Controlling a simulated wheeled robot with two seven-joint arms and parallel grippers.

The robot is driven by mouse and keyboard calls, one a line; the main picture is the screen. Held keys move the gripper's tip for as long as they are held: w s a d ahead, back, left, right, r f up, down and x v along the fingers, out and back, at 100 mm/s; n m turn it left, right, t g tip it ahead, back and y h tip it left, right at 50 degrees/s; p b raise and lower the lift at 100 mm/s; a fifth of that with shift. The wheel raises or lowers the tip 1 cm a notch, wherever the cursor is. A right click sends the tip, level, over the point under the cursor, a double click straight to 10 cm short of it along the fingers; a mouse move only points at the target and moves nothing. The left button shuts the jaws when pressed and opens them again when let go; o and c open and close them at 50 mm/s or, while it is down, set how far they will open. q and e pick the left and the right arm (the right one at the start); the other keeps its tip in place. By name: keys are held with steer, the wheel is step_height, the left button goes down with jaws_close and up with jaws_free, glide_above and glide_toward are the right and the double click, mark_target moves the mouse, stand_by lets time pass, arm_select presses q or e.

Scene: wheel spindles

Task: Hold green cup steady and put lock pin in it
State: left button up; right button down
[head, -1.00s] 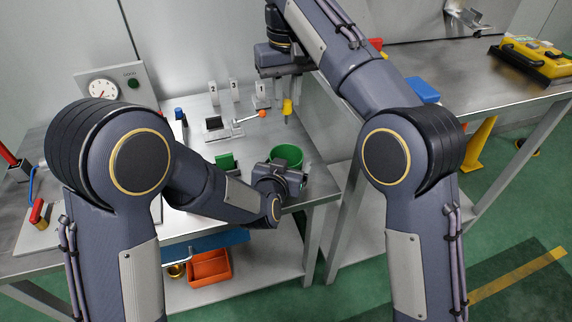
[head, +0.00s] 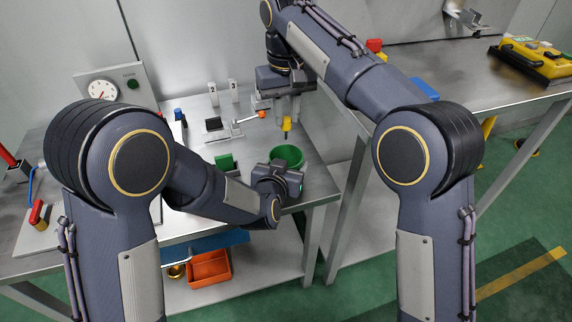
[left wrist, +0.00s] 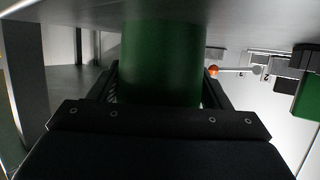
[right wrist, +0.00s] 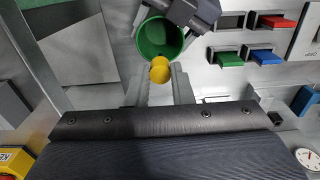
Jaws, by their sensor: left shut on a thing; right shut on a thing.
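The green cup (head: 288,154) stands upright at the right front of the bench. My left gripper (head: 284,170) is shut around its side, and the left wrist view shows the cup wall (left wrist: 160,65) between the fingers. My right gripper (head: 287,112) points down, shut on the yellow lock pin (head: 287,124). The pin is just behind and above the cup in the head view. In the right wrist view the pin's yellow end (right wrist: 160,70) overlaps the near rim of the cup (right wrist: 172,52).
A green block (head: 225,162) sits left of the cup. An orange-tipped lever (head: 262,114) and numbered plates (head: 233,90) stand behind it. The right wrist view shows red, green and blue blocks (right wrist: 264,57) in holders. The bench edge is close to the cup.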

mark_target(286, 138)
steer(key=shift+f, duration=4.1)
steer(key=c, duration=1.2)
jaws_free()
steer(key=shift+r, duration=0.15)
step_height(286, 138, up, 12)
steer(key=shift+f, duration=0.1)
